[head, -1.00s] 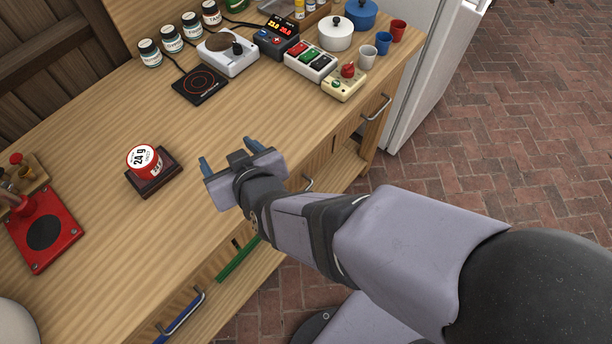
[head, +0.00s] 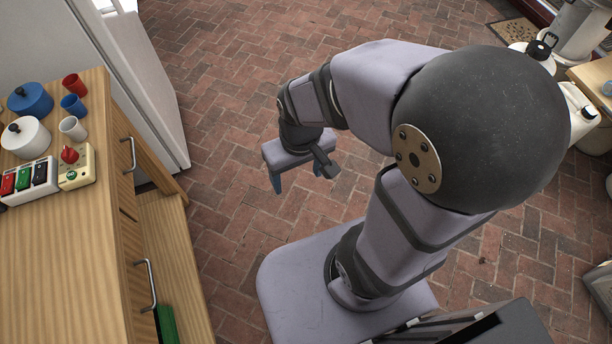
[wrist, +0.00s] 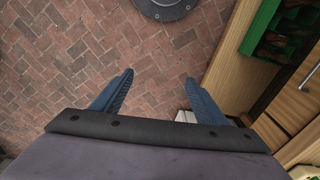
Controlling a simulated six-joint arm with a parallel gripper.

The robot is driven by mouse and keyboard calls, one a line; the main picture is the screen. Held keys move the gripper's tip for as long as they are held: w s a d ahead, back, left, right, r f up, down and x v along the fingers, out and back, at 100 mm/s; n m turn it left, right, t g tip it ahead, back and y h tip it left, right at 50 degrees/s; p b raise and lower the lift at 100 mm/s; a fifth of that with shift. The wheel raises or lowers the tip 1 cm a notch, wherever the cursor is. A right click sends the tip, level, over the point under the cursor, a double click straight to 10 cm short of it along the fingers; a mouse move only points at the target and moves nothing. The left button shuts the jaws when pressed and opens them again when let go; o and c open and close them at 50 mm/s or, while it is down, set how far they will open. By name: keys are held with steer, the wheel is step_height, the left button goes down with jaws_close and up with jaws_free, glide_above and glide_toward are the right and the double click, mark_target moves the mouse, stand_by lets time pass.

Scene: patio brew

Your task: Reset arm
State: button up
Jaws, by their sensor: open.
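My gripper (head: 303,178) is over the brick floor (head: 245,215), to the right of the wooden counter (head: 70,255) in the head view. Its blue fingers point downward. In the wrist view my gripper (wrist: 158,88) has its two blue fingers wide apart, with only floor visible between them. It is open and empty.
On the counter stand a white pot (head: 26,138), a blue pot (head: 30,100), red, blue and white cups, and a cream box (head: 76,166) with a red knob. Drawer handles (head: 146,285) stick out from the counter's front. A white fridge (head: 140,85) stands behind. Open floor surrounds my gripper.

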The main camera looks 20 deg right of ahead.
steer(key=s+d, duration=0.1)
steer(key=s+d+m, duration=0.1)
steer(key=d, duration=0.1)
steer(key=shift+s+g, duration=0.1)
steer(key=shift+g, duration=0.3)
steer(key=shift+r, duration=0.15)
step_height(320, 180, up, 7)
steer(key=p, duration=0.7)
steer(key=shift+a, duration=0.1)
